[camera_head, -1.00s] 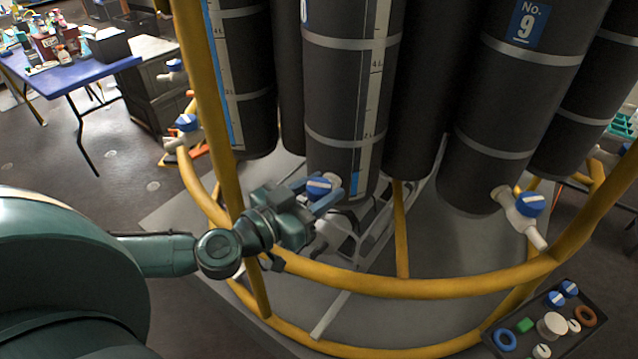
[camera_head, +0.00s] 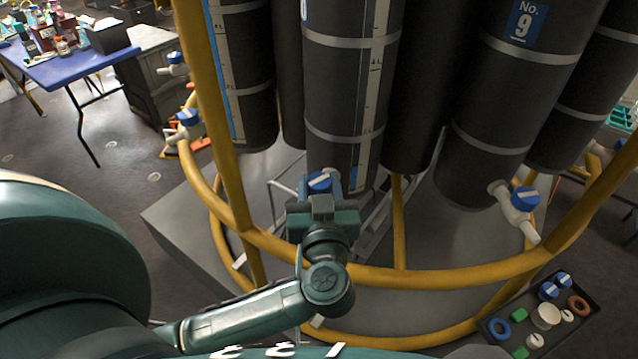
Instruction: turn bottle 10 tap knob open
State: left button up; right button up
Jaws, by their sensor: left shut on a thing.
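A dark grey bottle (camera_head: 340,95) hangs upright in the middle; its number label is cut off at the top edge, so I cannot read it. Its blue tap knob (camera_head: 319,182) with a white bar shows low on its front. My left gripper (camera_head: 320,190) is at this knob, with its body in front and below, and is shut on it. The fingertips and the tap's spout are mostly hidden behind the gripper body. My right gripper is not in view.
A black tray (camera_head: 572,328) of loose parts is lower right. A blue table (camera_head: 75,62) stands back left.

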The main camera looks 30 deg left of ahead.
pick_arm(q)
jog(key=shift+n+g+y, duration=1.5)
jog(key=shift+y, duration=0.3)
jog(key=shift+r, duration=0.1)
jog(key=o, duration=1)
jog(key=shift+c, duration=0.2)
